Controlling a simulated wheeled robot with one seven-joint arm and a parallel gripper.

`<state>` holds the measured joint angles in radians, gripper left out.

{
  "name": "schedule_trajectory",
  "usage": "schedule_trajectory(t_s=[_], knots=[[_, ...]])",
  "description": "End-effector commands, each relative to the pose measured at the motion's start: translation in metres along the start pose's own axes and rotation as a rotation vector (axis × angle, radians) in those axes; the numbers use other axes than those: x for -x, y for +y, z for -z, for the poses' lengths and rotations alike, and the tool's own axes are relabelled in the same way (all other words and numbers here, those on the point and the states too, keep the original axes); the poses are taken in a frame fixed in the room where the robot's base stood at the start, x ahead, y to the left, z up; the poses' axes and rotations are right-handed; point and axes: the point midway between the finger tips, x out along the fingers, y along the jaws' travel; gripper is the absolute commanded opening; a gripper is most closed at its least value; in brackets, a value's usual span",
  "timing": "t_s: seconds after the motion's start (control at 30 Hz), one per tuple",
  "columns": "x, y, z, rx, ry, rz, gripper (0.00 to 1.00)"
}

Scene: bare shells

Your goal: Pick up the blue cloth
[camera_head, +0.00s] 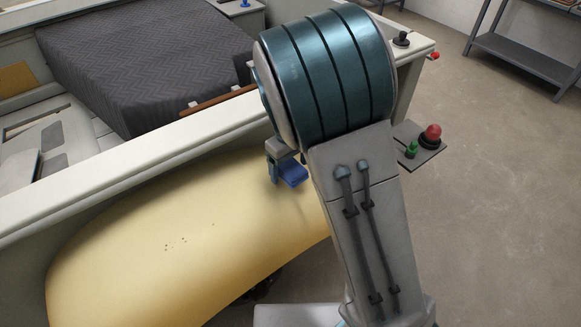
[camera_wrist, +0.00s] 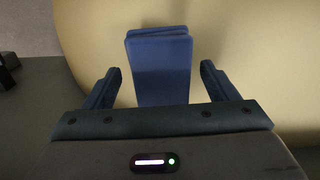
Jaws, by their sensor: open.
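The blue cloth (camera_wrist: 160,75) is a folded, dark blue rectangle on a pale yellow curved surface (camera_wrist: 270,60). In the wrist view it lies in the middle, between the two fingers of my gripper (camera_wrist: 158,88). The fingers are apart, one on each side, with a gap between each finger and the cloth. In the head view the cloth (camera_head: 293,173) is a small blue patch beside my gripper (camera_head: 276,172), partly hidden by my arm. I cannot tell how far the fingertips are above the yellow surface.
A long white ledge (camera_head: 130,150) runs behind the yellow surface. Beyond it lies a dark grey quilted cover (camera_head: 150,60). A grey shelf (camera_head: 525,50) stands at the upper right. The floor (camera_head: 490,200) on the right is clear.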

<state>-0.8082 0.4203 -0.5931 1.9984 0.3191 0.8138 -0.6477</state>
Motion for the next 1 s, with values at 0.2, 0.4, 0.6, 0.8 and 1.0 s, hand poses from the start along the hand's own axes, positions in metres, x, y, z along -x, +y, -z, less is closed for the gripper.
schedule_trajectory(t_s=[0.2,0.4,0.6,0.8,1.0], knots=[[0.000,0.000,0.000,0.000,0.000,0.000,0.55],[0.000,0.000,0.000,0.000,0.000,0.000,0.32],[0.001,0.000,0.000,0.000,0.000,0.000,0.32],[0.011,0.000,0.001,0.000,0.004,0.001,0.32],[0.044,0.000,0.000,0.002,0.007,0.000,0.32]])
